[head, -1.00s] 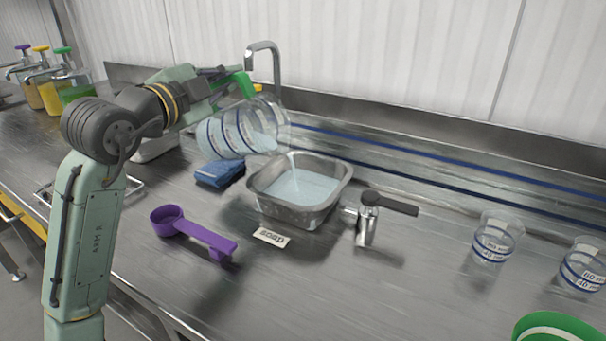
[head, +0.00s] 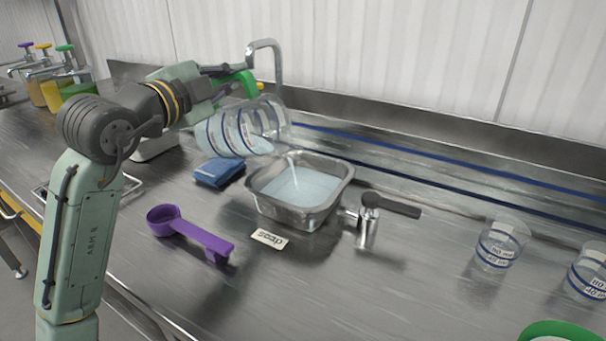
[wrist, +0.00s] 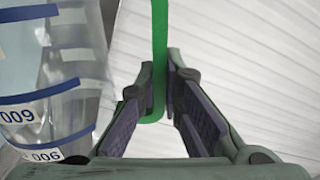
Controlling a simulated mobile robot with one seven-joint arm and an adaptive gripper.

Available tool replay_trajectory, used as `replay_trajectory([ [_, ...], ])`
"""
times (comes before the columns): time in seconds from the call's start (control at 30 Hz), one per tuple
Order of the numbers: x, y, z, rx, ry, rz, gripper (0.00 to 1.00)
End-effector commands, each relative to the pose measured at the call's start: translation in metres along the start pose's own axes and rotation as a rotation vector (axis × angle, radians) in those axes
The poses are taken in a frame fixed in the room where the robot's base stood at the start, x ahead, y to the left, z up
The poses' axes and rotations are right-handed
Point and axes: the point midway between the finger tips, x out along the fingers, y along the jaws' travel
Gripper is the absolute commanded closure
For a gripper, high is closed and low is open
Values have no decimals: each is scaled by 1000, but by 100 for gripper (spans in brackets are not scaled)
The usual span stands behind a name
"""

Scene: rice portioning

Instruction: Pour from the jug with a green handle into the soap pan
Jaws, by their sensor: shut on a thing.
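The clear jug (head: 240,130) with blue marking bands is tipped far over, its mouth toward the soap pan. Its green handle (head: 240,82) is at the far upper side. My gripper (head: 232,80) is shut on that handle; the wrist view shows the green strip (wrist: 160,60) between my finger pads (wrist: 160,95), with the jug's wall (wrist: 55,80) to the left. A thin stream falls from the jug's lip into the metal soap pan (head: 270,208), which holds pale bluish liquid. A card reading "soap" (head: 270,239) lies in front of the pan.
A tall tap (head: 264,43) stands behind the jug. A lever tap (head: 368,222) is right of the pan. A blue cloth (head: 218,173) and purple scoop (head: 190,233) lie left.

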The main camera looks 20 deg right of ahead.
Motion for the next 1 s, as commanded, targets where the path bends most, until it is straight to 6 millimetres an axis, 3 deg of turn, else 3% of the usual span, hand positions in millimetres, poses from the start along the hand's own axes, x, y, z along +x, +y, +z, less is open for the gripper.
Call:
replay_trajectory([
  [0.37, -6, 0, -3, 33, 0, -2, 100],
  [1.0, 4, 0, -18, 88, 0, -1, 100],
])
